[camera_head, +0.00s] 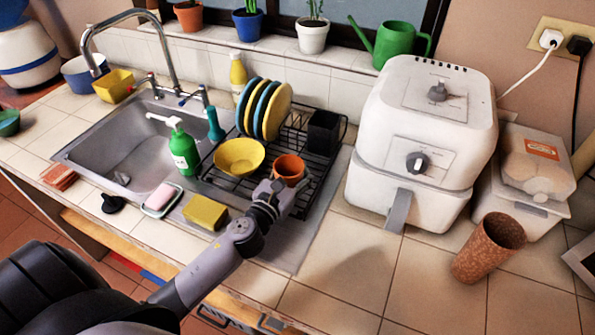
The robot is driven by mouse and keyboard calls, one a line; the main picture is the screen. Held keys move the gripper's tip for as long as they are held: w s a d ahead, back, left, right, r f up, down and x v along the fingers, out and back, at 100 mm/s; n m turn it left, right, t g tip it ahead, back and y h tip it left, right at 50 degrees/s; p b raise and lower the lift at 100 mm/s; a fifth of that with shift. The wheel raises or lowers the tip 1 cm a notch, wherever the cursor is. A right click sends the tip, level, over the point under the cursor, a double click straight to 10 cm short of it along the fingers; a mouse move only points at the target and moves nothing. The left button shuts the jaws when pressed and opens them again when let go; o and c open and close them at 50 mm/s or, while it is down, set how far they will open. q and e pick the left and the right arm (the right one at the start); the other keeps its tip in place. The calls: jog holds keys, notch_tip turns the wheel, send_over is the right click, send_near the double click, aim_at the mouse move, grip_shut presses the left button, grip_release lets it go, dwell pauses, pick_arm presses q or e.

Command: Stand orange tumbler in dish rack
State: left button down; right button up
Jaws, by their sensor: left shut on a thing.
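The orange tumbler (289,167) is at the front part of the black dish rack (326,165), with its open rim facing up. My left gripper (284,188) is shut on the tumbler from the near side. The gripper hides the tumbler's lower part, so I cannot tell whether its base touches the rack. The rack also holds several blue and yellow plates (278,112), a yellow bowl (239,157) and a black holder (324,131). My right gripper is not in view.
A white air fryer (425,130) stands right of the rack. A brown cork-like cup (487,248) stands at the right. A green soap bottle (183,152), yellow sponge (205,213) and sink (130,150) are to the left. Counter in front of the fryer is clear.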

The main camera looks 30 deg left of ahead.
pick_arm(q)
jog(key=shift+f, duration=0.1)
jog(key=shift+f, duration=0.1)
jog(key=c, duration=1.5)
grip_release()
jog(key=o, duration=0.6)
jog(key=shift+c, duration=0.2)
jog(key=s+b, duration=0.3)
jog(key=s, duration=0.7)
jog(key=shift+s+a, duration=0.1)
jog(key=shift+s, duration=0.25)
jog(key=shift+s+r, duration=0.2)
jog(key=shift+s, duration=0.5)
